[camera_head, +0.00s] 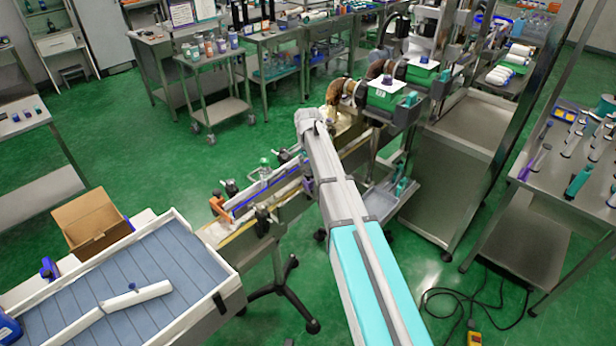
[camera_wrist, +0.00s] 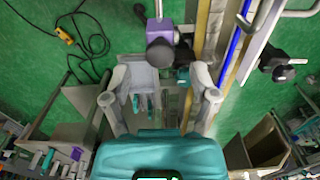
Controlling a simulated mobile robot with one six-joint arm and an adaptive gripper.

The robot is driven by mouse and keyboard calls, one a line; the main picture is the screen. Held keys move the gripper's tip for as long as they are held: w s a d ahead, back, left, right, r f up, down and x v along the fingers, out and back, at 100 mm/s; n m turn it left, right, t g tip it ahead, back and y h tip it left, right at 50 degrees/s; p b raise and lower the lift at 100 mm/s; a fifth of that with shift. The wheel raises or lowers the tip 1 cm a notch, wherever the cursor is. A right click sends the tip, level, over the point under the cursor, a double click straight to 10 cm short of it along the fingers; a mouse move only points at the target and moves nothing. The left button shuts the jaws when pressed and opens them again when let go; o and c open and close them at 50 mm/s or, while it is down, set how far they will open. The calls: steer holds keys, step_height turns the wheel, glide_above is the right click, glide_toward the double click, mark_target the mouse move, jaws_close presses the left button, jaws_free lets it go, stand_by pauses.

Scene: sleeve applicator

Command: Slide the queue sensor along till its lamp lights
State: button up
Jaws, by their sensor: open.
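A purple block with dark round knobs (camera_wrist: 160,33), apparently the queue sensor, stands beside the conveyor rail at the top of the wrist view. A small purple part also shows beside my arm in the head view (camera_head: 307,186). The narrow conveyor (camera_head: 262,200) has a blue strip along it, also seen in the wrist view (camera_wrist: 233,42). My gripper (camera_wrist: 160,82) is open, its two grey fingers spread wide with nothing held. The purple block lies beyond the fingertips, apart from them. My arm hides the gripper in the head view. I cannot make out a lit lamp.
A tray table with a blue ribbed bed (camera_head: 150,275) and white tubes stands front left, with an open cardboard box (camera_head: 90,225) beside it. Dark clamp knobs (camera_wrist: 278,65) stick out beside the rail. A steel machine frame (camera_head: 460,140) stands right. Cables lie on the green floor.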

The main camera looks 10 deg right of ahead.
mark_target(308, 181)
steer(key=shift+f+b, duration=0.9)
steer(key=shift+f, duration=0.25)
jaws_close()
